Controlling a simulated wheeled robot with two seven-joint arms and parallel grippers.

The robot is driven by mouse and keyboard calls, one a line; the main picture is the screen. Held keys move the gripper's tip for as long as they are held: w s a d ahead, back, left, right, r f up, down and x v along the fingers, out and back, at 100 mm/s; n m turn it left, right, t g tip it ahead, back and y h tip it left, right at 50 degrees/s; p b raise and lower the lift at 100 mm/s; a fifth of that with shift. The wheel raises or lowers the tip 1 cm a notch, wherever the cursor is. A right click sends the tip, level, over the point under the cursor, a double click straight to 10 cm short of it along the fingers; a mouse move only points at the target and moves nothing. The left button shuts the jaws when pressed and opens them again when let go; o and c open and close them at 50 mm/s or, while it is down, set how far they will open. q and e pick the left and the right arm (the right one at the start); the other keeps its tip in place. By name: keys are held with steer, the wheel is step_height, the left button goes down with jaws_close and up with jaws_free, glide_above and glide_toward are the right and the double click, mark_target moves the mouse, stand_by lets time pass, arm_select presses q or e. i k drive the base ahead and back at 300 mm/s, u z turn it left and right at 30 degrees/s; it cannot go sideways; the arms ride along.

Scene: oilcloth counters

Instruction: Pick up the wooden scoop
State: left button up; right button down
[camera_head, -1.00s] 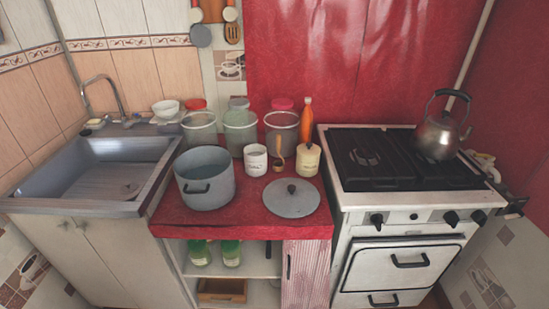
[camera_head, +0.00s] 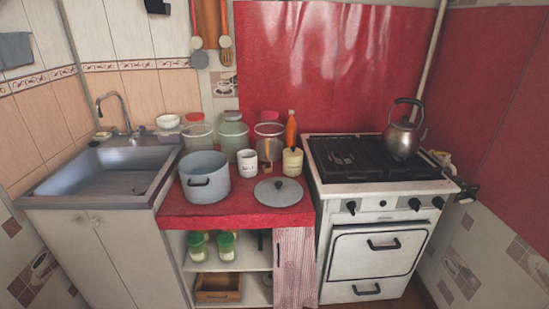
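A small wooden utensil (camera_head: 267,160), likely the scoop, stands upright on the red counter between the white canister (camera_head: 247,163) and the cream canister (camera_head: 292,162). It is small in the picture, so its exact shape is hard to tell. The grey pot lid (camera_head: 278,192) lies in front of it. Clear jars (camera_head: 269,140) stand behind it. Neither of my grippers is in view.
A grey pot (camera_head: 205,179) stands left on the red counter (camera_head: 238,212), beside the sink (camera_head: 110,172). The stove with a kettle (camera_head: 402,137) is at right. An orange bottle (camera_head: 291,130) stands at the back. Shelves below hold green-lidded jars (camera_head: 226,246).

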mark_target(267, 155)
steer(key=z, duration=0.4)
steer(key=i, duration=1.3)
